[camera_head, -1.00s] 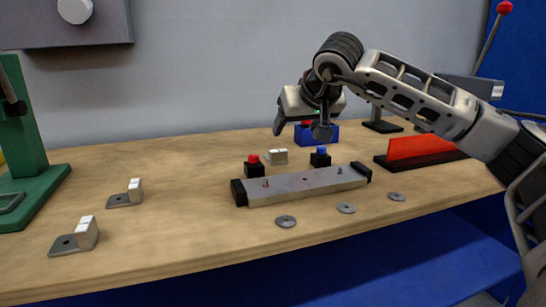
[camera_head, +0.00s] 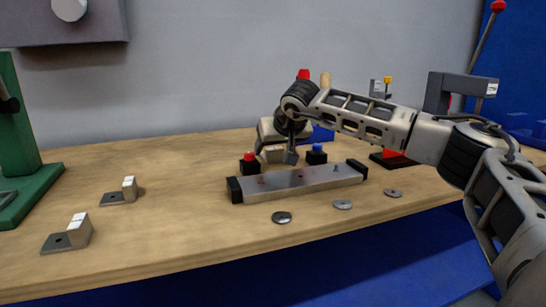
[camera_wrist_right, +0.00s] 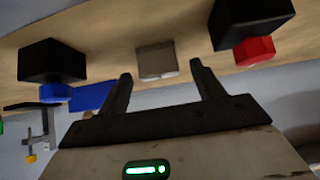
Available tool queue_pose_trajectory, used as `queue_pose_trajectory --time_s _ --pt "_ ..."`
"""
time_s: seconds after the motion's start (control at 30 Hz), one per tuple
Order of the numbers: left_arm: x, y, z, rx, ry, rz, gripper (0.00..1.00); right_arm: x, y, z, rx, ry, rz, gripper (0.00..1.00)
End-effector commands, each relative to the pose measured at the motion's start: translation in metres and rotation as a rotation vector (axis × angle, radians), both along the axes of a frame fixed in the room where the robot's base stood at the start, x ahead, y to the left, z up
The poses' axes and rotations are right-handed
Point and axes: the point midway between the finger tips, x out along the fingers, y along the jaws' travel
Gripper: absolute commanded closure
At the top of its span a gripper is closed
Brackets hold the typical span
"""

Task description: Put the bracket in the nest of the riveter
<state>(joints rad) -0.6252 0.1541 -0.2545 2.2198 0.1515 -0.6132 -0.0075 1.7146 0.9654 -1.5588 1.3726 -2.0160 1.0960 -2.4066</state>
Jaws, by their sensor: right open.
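A small pale block-like piece (camera_head: 275,154), perhaps a bracket seen from behind, stands on the bench between a red-button box and a blue-button box. My right gripper (camera_head: 277,149) is open and points down at it; in the right wrist view, the piece (camera_wrist_right: 157,61) lies just beyond and between the open fingertips (camera_wrist_right: 160,74). I cannot tell whether they touch. Two L-shaped grey brackets with white-topped upright ends lie at the left, a near one (camera_head: 66,236) and a far one (camera_head: 120,194). A green press (camera_head: 22,160) stands at the left edge; I cannot tell whether it is the riveter. My left gripper is out of view.
A metal bar fixture (camera_head: 300,182) with black ends lies in front of my right gripper. Flat washers (camera_head: 282,217) lie along the front. The red-button box (camera_head: 249,165) and blue-button box (camera_head: 316,155) are close to the fingers. A grey machine (camera_head: 455,92) stands right.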

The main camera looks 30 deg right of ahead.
Motion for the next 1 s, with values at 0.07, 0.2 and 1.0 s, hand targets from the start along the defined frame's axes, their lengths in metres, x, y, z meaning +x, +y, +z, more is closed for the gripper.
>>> queue_pose_trajectory --time_s 0.07,0.2,1.0 --pt "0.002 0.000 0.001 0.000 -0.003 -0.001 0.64 0.000 0.000 0.000 0.000 0.000 0.000 0.33" --pt "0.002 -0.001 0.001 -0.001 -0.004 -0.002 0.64 0.000 0.000 0.000 0.000 0.000 0.000 0.49" --pt "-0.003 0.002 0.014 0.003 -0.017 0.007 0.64 -0.007 0.006 0.044 0.001 -0.003 0.004 0.85"
